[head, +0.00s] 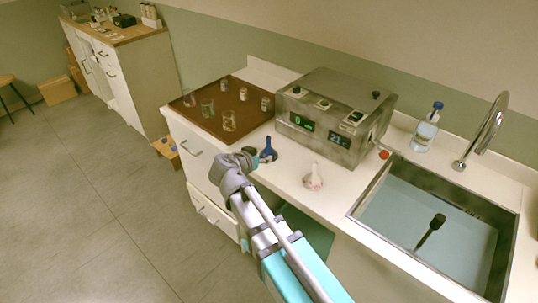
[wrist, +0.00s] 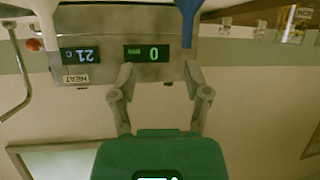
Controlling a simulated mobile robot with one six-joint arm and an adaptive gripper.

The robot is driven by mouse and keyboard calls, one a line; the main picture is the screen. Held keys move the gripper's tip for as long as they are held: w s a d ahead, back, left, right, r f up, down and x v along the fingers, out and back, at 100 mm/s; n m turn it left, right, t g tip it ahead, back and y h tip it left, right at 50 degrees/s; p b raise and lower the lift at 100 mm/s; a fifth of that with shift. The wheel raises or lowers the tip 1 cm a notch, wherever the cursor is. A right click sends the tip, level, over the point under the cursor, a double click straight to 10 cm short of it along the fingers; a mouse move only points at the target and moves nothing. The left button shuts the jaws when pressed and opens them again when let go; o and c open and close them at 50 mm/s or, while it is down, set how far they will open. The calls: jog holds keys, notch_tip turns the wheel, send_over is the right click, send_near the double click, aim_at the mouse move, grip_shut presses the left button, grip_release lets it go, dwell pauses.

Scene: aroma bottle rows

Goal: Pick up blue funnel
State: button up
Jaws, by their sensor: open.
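The blue funnel (head: 268,151) stands on the white counter in front of the grey machine, its narrow stem pointing up. My gripper (head: 257,156) is at the counter's front edge, close beside the funnel and partly in front of it. In the wrist view, which looks upside down, my gripper (wrist: 160,72) is open with nothing between its fingers. The blue funnel (wrist: 188,14) shows there at the top edge, beyond the right finger and cut off by the frame. I cannot tell if a finger touches it.
A white funnel (head: 313,178) stands to the right on the counter. The grey machine (head: 335,112) stands behind. A brown board (head: 205,92) with several jars is at left.

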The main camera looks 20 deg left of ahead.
aim_at(268, 147)
jog(key=shift+t+y, duration=0.3)
jog(key=shift+t, duration=0.3)
jog(key=a, duration=0.4)
jog(key=shift+s+r, duration=0.15)
jog(key=shift+s, duration=0.1)
jog(key=b+x, duration=0.3)
jog(key=x, duration=0.4)
jog(key=shift+w+f+b, duration=0.25)
jog(key=shift+b, duration=0.05)
jog(key=shift+w+d+f, duration=0.1)
jog(key=shift+w+d, duration=0.05)
jog(key=shift+w, duration=0.35)
jog(key=shift+b+x, duration=1.05)
jog(key=shift+x, duration=1.55)
jog(key=shift+s+d, duration=0.1)
jog(key=shift+d, duration=0.1)
